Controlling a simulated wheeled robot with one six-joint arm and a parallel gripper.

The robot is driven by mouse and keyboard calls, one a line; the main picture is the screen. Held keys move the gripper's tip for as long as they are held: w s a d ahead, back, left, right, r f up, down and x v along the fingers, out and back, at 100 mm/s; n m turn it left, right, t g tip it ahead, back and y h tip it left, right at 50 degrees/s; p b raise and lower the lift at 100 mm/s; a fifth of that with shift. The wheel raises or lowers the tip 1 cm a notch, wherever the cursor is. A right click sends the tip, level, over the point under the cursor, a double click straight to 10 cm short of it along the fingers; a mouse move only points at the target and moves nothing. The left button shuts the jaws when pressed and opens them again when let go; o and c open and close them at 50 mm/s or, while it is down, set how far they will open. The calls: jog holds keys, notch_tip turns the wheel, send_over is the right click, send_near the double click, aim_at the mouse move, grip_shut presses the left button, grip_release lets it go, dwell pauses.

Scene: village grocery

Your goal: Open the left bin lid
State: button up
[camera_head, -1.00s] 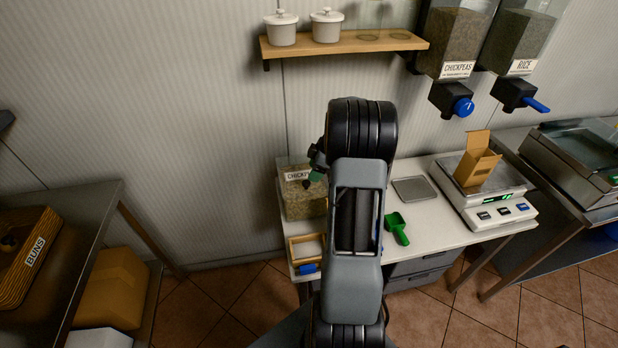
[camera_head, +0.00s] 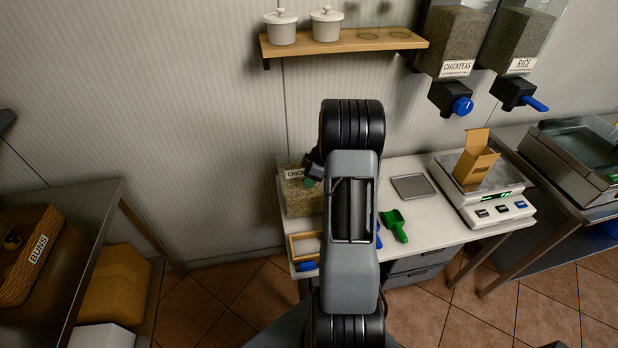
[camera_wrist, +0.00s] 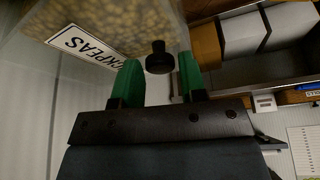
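The left bin (camera_head: 299,200) is a clear box of chickpeas with a white CHICKPEAS label, standing at the left end of the white counter. In the wrist view the bin (camera_wrist: 120,22) fills the upper left, with a black round knob (camera_wrist: 159,57) on its lid. The lid looks closed. My gripper (camera_wrist: 159,68) has green fingers spread apart, with the knob in the gap between their tips; I cannot tell whether either finger touches it. In the head view my gripper (camera_head: 310,183) is at the bin, and my arm covers what lies to the bin's right.
A wooden tray (camera_head: 290,246) is in front of the bin. A green scoop (camera_head: 396,226), a grey plate (camera_head: 413,186) and a scale (camera_head: 508,195) bearing an open carton (camera_head: 474,163) stand to the right. A wooden shelf (camera_head: 350,44) and dispensers (camera_head: 457,40) hang above.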

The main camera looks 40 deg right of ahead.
grip_shut()
